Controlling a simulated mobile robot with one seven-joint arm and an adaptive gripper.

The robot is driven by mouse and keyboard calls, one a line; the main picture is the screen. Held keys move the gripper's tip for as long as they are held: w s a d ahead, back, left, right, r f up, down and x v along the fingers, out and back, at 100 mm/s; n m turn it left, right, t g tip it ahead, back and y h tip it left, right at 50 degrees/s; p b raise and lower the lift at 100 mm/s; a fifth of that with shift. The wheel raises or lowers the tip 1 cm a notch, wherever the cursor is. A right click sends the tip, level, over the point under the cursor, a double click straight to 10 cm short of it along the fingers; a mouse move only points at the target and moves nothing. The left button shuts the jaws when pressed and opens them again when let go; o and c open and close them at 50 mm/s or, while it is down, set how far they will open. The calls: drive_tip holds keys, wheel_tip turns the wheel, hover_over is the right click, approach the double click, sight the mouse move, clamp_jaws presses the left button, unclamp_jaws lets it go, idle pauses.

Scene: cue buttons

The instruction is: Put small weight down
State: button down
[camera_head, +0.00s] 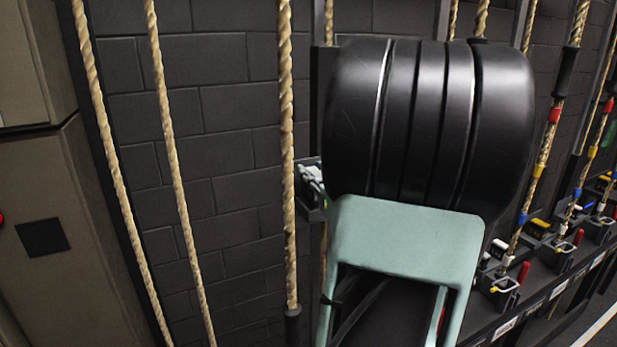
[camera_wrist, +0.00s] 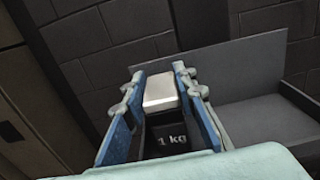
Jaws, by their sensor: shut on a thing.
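The small weight (camera_wrist: 168,137) is a dark block marked "1 kg" with a pale grey, metallic-looking upper part (camera_wrist: 160,92). It shows in the wrist view between the blue pads of my gripper (camera_wrist: 158,82). My gripper is shut on it, with one finger on each side. The weight's far side and underside are hidden. In the head view, my arm's dark rounded link and pale green link cover most of the gripper and I cannot make out the weight there.
A grey ledge or box-like holder (camera_wrist: 260,112) lies right of the gripper in the wrist view. Several ropes, including one (camera_head: 288,150), hang before a dark block wall (camera_head: 205,110). A rack with labels and coloured handles (camera_head: 505,290) runs along the right. A beige cabinet (camera_head: 60,220) stands left.

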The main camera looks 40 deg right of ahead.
drive_tip(key=shift+f, duration=0.3)
drive_tip(key=shift+f, duration=0.2)
drive_tip(key=c, duration=1.6)
unclamp_jaws()
drive_tip(key=shift+s+f, duration=0.1)
drive_tip(key=b+v, duration=0.1)
drive_tip(key=v, duration=1.1)
